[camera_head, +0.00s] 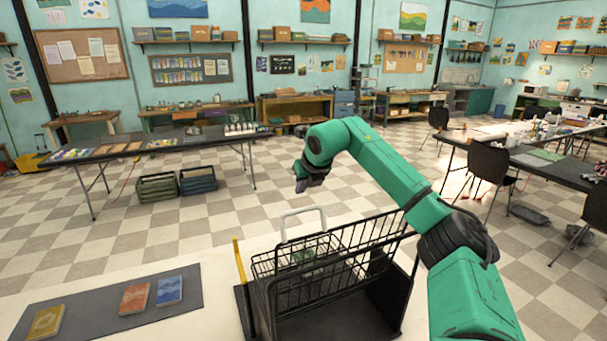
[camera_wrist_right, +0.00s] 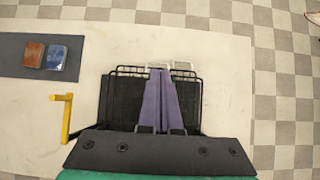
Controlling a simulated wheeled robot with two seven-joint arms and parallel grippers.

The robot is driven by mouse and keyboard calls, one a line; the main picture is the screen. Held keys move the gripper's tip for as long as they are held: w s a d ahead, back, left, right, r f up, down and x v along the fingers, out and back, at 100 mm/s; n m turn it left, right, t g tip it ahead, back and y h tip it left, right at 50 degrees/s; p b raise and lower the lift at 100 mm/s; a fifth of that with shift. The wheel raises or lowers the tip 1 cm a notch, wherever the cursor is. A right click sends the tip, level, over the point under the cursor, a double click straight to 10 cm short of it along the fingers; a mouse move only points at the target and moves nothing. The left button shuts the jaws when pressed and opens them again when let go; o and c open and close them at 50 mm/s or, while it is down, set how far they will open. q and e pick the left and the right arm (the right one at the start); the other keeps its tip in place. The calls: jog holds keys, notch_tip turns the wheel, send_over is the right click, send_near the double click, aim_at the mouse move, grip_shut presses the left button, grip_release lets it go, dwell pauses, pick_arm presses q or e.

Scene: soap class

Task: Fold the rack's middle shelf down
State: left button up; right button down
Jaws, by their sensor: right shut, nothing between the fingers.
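The black rack (camera_head: 390,300) stands on the pale table in front of me, with dark side panels. Black wire shelving (camera_head: 345,262) spans its upper part; I cannot clearly tell the middle shelf's wires from the others. A pale loop handle (camera_head: 302,212) rises at its far side. My right gripper (camera_head: 302,186) is shut and empty, raised above the far side of the rack and apart from it. In the right wrist view, its purple fingers (camera_wrist_right: 160,76) are together over the rack and hide its middle. Wire parts (camera_wrist_right: 186,74) show beside them. My left gripper is out of view.
A yellow handle (camera_head: 240,263) stands upright at the rack's left. A dark mat (camera_head: 100,310) left of it bears several small coloured blocks. The pale tabletop (camera_wrist_right: 225,65) right of the rack is clear. My right arm crosses over the rack's right side.

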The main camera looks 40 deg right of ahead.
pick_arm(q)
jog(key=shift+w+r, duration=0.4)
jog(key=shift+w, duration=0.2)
pick_arm(e)
jog(key=shift+w+d+f, duration=0.1)
jog(key=shift+w+f, duration=0.25)
jog(key=shift+w, duration=0.1)
pick_arm(q)
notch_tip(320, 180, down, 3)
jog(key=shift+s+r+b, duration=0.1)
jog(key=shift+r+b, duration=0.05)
jog(key=shift+b, duration=1.05)
pick_arm(e)
jog(key=v, duration=1.4)
jog(key=shift+r, duration=0.4)
jog(key=shift+w, duration=0.1)
